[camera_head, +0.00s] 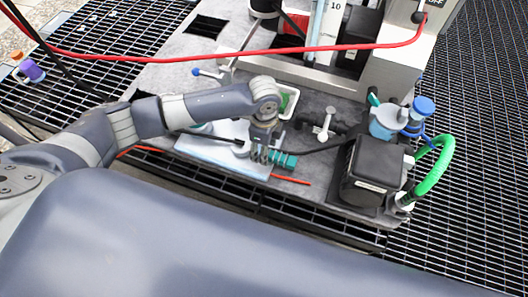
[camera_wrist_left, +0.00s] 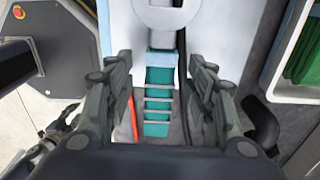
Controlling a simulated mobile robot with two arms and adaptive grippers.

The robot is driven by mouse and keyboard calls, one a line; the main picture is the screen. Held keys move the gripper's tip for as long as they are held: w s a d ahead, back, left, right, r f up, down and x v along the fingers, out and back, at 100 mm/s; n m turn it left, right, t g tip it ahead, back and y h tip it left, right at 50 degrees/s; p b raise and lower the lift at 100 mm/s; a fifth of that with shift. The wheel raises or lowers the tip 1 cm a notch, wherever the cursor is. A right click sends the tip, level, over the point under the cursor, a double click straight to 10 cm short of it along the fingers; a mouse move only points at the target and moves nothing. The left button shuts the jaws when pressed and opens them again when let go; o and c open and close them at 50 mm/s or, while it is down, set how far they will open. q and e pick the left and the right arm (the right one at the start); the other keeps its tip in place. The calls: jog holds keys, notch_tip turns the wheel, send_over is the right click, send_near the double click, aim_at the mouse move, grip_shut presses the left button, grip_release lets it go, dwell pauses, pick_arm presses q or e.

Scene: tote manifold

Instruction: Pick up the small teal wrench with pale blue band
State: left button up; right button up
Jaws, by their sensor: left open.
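The wrench has a teal handle (camera_wrist_left: 157,76) with a pale blue band (camera_wrist_left: 162,57) near its grey head (camera_wrist_left: 170,15). In the left wrist view it lies upright in the picture, with several grey stripes across the handle. My left gripper (camera_wrist_left: 164,108) is open, with one finger on each side of the handle. No closed contact shows. In the head view my left gripper (camera_head: 260,154) points down over the pale sheet, and the striped teal handle (camera_head: 285,159) shows just right of its fingers. The fingers and arm hide the rest of the wrench. My right gripper is not in view.
A black cable (camera_wrist_left: 182,70) runs close along the handle's right side, and a red rod (camera_wrist_left: 133,115) lies on its left. A white tray with green contents (camera_wrist_left: 302,55) stands at right. A black box (camera_head: 372,170) and green hose (camera_head: 434,170) stand right of the gripper.

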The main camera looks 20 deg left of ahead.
pick_arm(q)
jog(key=shift+f, duration=0.95)
jog(key=shift+c, duration=0.6)
grip_shut()
jog(key=shift+r, duration=0.1)
